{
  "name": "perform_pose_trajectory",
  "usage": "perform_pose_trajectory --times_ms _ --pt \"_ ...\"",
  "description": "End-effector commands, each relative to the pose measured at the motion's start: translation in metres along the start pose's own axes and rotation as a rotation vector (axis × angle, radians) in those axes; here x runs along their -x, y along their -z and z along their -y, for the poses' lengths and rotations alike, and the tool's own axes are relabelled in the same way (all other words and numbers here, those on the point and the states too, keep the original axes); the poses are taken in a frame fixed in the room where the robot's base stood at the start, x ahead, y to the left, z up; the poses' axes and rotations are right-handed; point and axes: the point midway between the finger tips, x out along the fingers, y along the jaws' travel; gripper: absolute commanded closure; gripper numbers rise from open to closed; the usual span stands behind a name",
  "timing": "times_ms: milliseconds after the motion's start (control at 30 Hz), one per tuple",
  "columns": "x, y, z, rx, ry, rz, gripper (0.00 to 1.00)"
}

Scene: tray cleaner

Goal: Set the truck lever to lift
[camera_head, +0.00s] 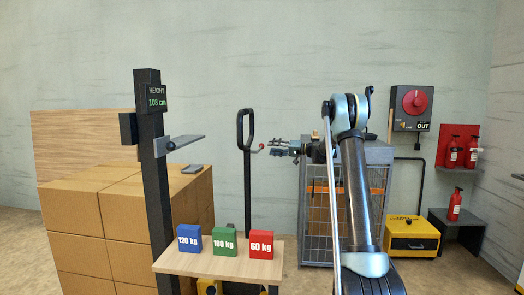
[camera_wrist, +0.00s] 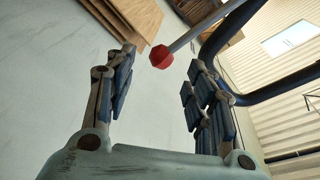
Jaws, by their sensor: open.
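The truck lever (camera_head: 261,147) is a thin rod with a red knob, set on the dark looped handle (camera_head: 247,170) of the truck. My gripper (camera_head: 276,149) is just right of the knob, with its fingers pointing left towards it. In the wrist view the red knob (camera_wrist: 160,57) shows near the tips of my open gripper (camera_wrist: 158,68), in the gap between the two fingers. No finger visibly touches it. The looped handle (camera_wrist: 233,98) passes behind the right finger. The truck's lower body is mostly hidden behind the small table.
A small table (camera_head: 262,270) in front carries blue (camera_head: 189,239), green (camera_head: 224,240) and red (camera_head: 261,244) weights. A height post (camera_head: 154,190) and stacked cartons (camera_head: 80,215) stand left. A wire cage (camera_head: 318,225) stands behind my arm. A wall switch (camera_head: 411,105) and fire extinguishers (camera_head: 453,152) are right.

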Motion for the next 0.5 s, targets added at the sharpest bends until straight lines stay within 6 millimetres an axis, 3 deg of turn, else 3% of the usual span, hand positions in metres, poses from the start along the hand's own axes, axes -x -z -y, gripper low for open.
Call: perform_pose_trajectory --times_ms 300,500 --pt "-0.052 -0.001 0.001 0.0 0.001 0.002 0.51" --pt "-0.068 0.0 0.0 0.0 0.0 0.0 0.51"
